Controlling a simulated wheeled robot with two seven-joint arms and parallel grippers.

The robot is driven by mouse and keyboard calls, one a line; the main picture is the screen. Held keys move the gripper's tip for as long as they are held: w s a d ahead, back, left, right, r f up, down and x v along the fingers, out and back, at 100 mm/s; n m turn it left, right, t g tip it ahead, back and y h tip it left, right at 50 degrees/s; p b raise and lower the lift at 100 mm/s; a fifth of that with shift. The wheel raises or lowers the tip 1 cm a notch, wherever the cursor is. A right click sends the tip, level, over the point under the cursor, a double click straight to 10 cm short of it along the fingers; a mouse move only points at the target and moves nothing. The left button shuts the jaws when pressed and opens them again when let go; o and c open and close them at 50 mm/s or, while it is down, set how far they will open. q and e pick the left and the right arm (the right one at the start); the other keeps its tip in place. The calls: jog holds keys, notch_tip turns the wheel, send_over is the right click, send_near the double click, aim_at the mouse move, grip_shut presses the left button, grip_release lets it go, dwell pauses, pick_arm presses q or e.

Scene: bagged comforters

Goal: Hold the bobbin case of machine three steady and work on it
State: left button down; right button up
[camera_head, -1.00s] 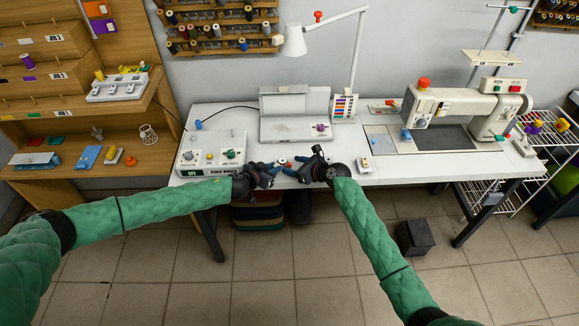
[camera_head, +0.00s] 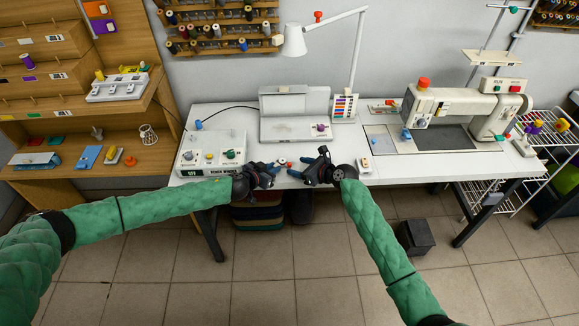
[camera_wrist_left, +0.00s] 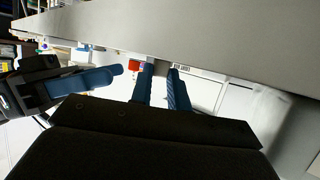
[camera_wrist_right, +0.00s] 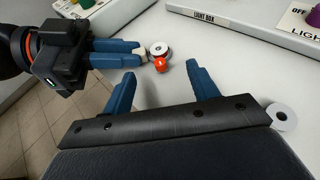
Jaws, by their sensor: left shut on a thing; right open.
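In the right wrist view, a small round metal part with a white face (camera_wrist_right: 158,48), probably the bobbin case, sits at my left gripper's fingertips (camera_wrist_right: 140,55) with a red-orange ball-shaped piece (camera_wrist_right: 162,65) beside it. My left gripper (camera_head: 277,166) is shut on it just over the table's front edge. In the left wrist view, the left fingers (camera_wrist_left: 160,78) mostly hide the held part; the red-orange piece (camera_wrist_left: 134,65) shows beside them. My right gripper (camera_wrist_right: 163,85) is open and empty, its fingers apart, facing the held part. I cannot read which machine is number three.
A white ring-shaped disc (camera_wrist_right: 282,116) lies on the white table (camera_head: 340,185). A light box (camera_head: 295,128) stands behind the grippers, a control box (camera_head: 210,155) to the left. A sewing machine (camera_head: 455,105) stands at the right. A small switch box (camera_head: 364,164) is near my right wrist.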

jog(key=shift+v, duration=1.7)
jog(key=shift+c, duration=0.5)
